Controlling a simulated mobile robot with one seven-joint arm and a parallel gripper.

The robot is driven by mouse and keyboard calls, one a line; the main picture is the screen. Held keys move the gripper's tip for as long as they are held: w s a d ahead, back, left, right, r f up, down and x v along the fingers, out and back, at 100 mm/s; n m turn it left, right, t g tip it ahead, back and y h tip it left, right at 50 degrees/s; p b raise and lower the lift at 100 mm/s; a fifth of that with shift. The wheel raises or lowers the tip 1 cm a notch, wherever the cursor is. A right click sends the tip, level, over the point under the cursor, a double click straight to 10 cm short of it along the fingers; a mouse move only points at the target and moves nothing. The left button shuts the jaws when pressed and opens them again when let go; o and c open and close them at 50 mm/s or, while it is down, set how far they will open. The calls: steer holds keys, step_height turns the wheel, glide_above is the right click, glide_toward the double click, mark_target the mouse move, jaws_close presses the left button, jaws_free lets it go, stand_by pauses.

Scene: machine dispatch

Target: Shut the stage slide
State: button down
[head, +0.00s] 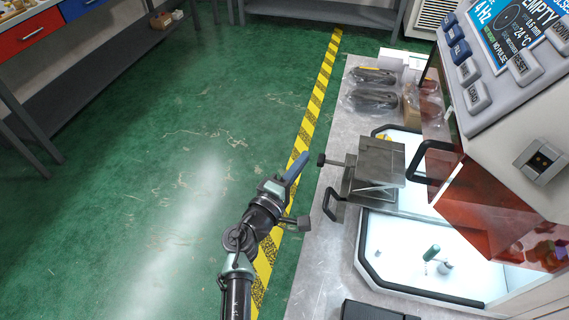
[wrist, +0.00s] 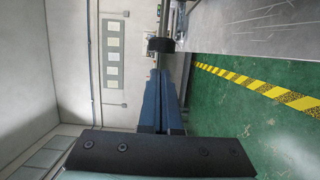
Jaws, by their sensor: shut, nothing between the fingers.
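The stage slide (head: 380,160) is a grey metal block with plates, in the middle right of the head view. It sits in front of the white machine and reaches left over the bench. A black knob (head: 321,159) and a black loop handle (head: 333,205) stick out on its left side. My gripper (head: 299,165), with blue fingers, is shut and empty, just left of the knob and apart from it. In the wrist view my fingers (wrist: 158,85) point toward a dark round knob (wrist: 160,45); whether they touch cannot be told there.
The machine has an orange see-through door (head: 490,205) with a black handle (head: 425,160). A lit white tray (head: 400,285) holds small green and grey parts. Dark bagged items (head: 372,98) lie behind on the bench. The green floor (head: 150,190) at left is clear.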

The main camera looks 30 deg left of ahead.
mark_target(358, 184)
steer(key=shift+w+d, duration=0.1)
steer(key=shift+d, duration=0.6)
steer(key=d, duration=0.4)
steer(key=w+d+b, duration=0.1)
steer(key=d, duration=0.3)
steer(key=w+d, duration=0.1)
steer(key=d, duration=0.3)
steer(key=shift+w+d+b, duration=0.1)
steer(key=shift+w+b, duration=0.1)
steer(key=shift+b, duration=0.2)
